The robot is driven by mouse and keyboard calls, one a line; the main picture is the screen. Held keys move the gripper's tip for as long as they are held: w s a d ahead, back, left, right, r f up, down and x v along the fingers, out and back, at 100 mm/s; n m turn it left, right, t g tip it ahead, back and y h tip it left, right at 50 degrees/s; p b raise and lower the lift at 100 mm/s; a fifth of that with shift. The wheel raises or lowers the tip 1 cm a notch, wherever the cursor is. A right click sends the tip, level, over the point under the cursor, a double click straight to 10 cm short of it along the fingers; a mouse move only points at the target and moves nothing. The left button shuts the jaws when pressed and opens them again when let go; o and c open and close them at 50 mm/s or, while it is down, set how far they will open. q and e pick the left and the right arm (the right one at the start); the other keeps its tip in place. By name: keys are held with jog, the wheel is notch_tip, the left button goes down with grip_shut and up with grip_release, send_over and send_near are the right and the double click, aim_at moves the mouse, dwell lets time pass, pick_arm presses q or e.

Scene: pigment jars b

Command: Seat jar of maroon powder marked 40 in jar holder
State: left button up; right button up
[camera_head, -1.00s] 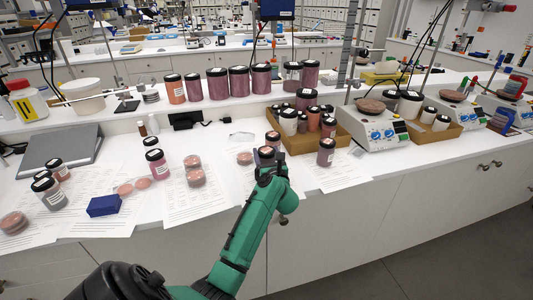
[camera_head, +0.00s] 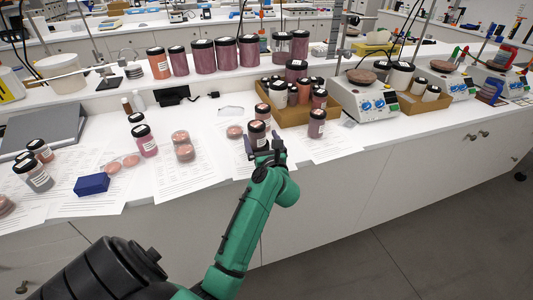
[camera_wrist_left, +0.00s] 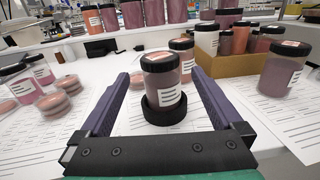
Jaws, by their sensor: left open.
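A jar of dark reddish powder (camera_head: 257,136) with a black lid and white label stands upright between the fingers of my left gripper (camera_head: 264,145). In the left wrist view the jar (camera_wrist_left: 162,82) stands in a round black holder (camera_wrist_left: 165,114). The holder's rim goes around its foot and hides its bottom. The label number is too small to read. My left gripper is open, with one finger on each side of the jar and a gap to both. My right gripper is not in view.
Another dark reddish jar (camera_head: 317,125) stands to the right, in front of a cardboard tray (camera_head: 292,117) of jars. A jar (camera_wrist_left: 182,54) stands just behind the held spot. Stacked pink dishes (camera_head: 184,150) lie left on paper sheets. The bench's front edge is near.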

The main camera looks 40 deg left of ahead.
pick_arm(q)
jog(key=b+v, duration=0.1)
jog(key=v, duration=0.6)
jog(key=shift+s+d+b, duration=0.2)
jog(key=shift+d+b, duration=0.05)
jog(key=shift+b, duration=0.05)
